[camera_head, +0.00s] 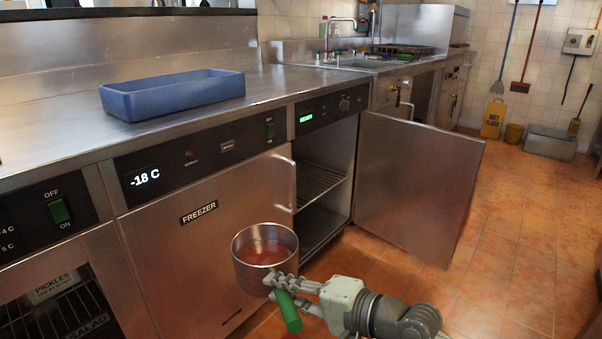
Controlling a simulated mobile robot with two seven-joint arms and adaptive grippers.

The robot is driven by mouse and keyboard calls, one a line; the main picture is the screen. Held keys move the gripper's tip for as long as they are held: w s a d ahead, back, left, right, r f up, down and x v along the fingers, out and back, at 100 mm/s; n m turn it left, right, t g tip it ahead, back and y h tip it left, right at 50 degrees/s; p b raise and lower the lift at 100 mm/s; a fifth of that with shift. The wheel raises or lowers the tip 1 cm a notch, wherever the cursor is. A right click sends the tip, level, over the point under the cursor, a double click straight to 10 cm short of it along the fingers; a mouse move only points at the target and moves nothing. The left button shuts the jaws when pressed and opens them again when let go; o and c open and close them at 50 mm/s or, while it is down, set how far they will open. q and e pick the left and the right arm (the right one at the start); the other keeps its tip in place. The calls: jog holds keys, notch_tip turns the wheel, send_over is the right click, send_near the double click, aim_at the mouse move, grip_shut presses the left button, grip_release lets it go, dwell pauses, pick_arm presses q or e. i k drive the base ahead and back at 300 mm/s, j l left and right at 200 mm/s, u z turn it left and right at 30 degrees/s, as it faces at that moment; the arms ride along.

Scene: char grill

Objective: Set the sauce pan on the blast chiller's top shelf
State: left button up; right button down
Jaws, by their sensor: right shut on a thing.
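The sauce pan (262,272) is a steel pot with red sauce in it and a green handle (289,312). It is upright in the air in front of the freezer door. My right gripper (279,288) is shut on the sauce pan at its handle side, and my arm comes in from the lower right. The blast chiller (327,111) has its door (415,180) swung open to the right. Its top wire shelf (318,181) shows inside and looks empty where visible; the left part of the inside is hidden. My left gripper is not in view.
The freezer (200,245) has its door shut, with its handle (283,180) beside the chiller opening. A blue tray (175,96) stands on the steel counter (270,84). The open chiller door juts into the room. The tiled floor (510,230) at right is clear.

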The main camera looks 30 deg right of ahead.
aim_at(318, 196)
jog(key=i+l+z, duration=0.35)
jog(key=i+l, duration=0.25)
jog(key=i+l+u, duration=0.2)
jog(key=l+u, duration=0.15)
jog(key=l, duration=0.55)
jog(key=l+u, duration=0.4)
jog(key=l, duration=0.55)
